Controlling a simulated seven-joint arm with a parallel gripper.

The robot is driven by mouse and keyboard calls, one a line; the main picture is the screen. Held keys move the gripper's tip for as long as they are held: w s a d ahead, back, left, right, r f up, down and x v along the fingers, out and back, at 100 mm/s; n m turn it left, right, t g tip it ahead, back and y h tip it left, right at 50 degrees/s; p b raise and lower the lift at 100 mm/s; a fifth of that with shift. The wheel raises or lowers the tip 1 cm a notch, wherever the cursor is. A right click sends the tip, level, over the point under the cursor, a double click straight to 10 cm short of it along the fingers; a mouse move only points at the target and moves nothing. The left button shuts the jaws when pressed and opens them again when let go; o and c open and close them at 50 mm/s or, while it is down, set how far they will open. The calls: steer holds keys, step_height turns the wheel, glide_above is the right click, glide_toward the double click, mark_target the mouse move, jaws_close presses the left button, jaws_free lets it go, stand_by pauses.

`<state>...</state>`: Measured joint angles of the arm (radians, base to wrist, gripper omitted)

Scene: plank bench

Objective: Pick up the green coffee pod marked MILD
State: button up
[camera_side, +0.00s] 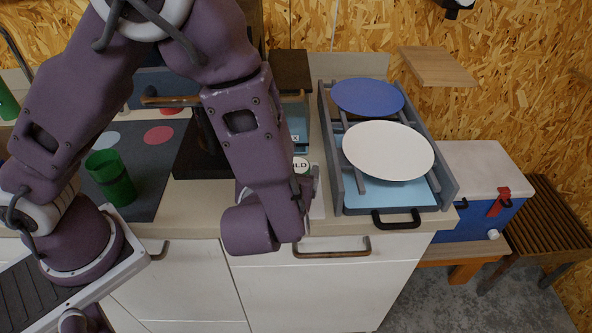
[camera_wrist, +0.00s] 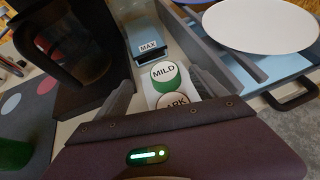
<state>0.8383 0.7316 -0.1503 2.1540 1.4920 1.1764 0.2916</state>
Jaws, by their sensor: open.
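The green coffee pod marked MILD (camera_wrist: 167,78) has a white lid and a green side. In the wrist view it stands beyond a second pod marked "ARK" (camera_wrist: 174,102), the rest of whose label is hidden by my gripper. Both are on a narrow white strip (camera_wrist: 152,98). In the side view the MILD pod (camera_side: 301,164) shows partly, behind my wrist. My gripper (camera_wrist: 161,80) is open and empty, its fingers spread to the left and right of the pods. In the side view my arm hides most of the fingers.
A blue box marked MAX (camera_wrist: 150,42) stands just behind the pods. A dark machine with a glass jug (camera_wrist: 75,45) is at the left. A rack with a white plate (camera_side: 388,150) and a blue plate (camera_side: 368,96) stands at the right. A green cup (camera_side: 111,178) is on a dark mat.

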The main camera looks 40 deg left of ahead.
mark_target(296, 167)
steer(key=x, duration=0.4)
steer(key=f+x, duration=0.1)
steer(key=x, duration=0.2)
steer(key=shift+d, duration=0.35)
steer(key=c, duration=1.4)
